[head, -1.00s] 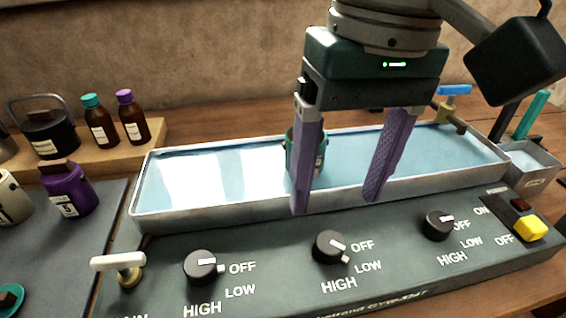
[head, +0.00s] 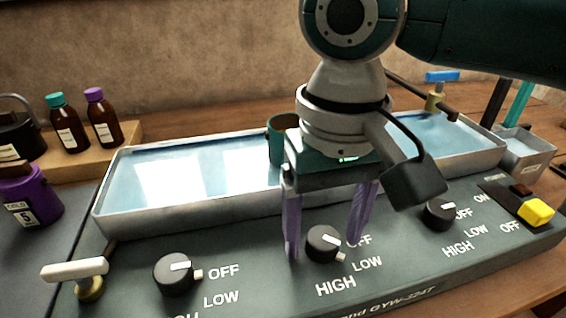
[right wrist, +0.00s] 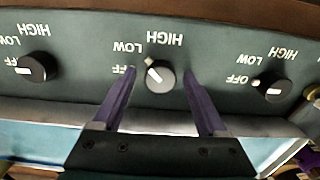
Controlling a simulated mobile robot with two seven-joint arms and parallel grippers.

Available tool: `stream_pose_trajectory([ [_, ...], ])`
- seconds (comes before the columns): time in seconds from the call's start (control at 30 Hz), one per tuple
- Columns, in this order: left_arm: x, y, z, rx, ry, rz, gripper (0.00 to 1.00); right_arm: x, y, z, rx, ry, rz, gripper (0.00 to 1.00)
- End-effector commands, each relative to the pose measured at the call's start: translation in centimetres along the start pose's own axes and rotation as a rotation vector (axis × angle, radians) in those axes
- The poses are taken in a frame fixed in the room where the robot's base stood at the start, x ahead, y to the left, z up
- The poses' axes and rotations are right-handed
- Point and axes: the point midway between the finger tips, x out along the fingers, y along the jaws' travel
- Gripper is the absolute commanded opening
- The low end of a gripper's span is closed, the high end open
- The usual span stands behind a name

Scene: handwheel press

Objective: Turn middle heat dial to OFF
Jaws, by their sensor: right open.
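The middle heat dial (head: 324,244) is a black round knob on the dark panel, with OFF, LOW and HIGH lettering around it. A white bar marks its top, and a small pale peg sits at its edge on the LOW side. I cannot tell its exact setting. My right gripper (head: 322,250) is open, with its purple fingers pointing down on either side of this dial. In the right wrist view the dial (right wrist: 160,77) lies between the separated fingertips (right wrist: 159,71), with gaps on both sides. One finger partly covers the OFF lettering. My left gripper is out of view.
Similar dials stand at left (head: 174,273) and right (head: 440,212). A metal water basin (head: 115,222) lies behind the panel, with a green cup (head: 281,140) behind my gripper. A white-handled valve (head: 75,270) is at front left, a yellow switch (head: 537,211) at right.

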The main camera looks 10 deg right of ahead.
Motion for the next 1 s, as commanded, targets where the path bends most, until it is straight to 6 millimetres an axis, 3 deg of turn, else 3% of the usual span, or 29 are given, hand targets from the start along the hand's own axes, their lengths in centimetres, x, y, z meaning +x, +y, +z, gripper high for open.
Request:
stream_pose_trajectory([
  [0.2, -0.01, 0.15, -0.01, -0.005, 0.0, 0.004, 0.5, 0.03, -0.03, 0.01, -0.001, 0.0, 0.0, 0.76],
  [0.87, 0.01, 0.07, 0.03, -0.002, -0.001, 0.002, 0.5, -0.01, -0.03, 0.0, -0.001, 0.0, 0.0, 0.01],
  [1.0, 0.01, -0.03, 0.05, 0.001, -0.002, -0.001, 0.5, -0.02, -0.03, 0.0, -0.001, 0.0, 0.0, 0.0],
])
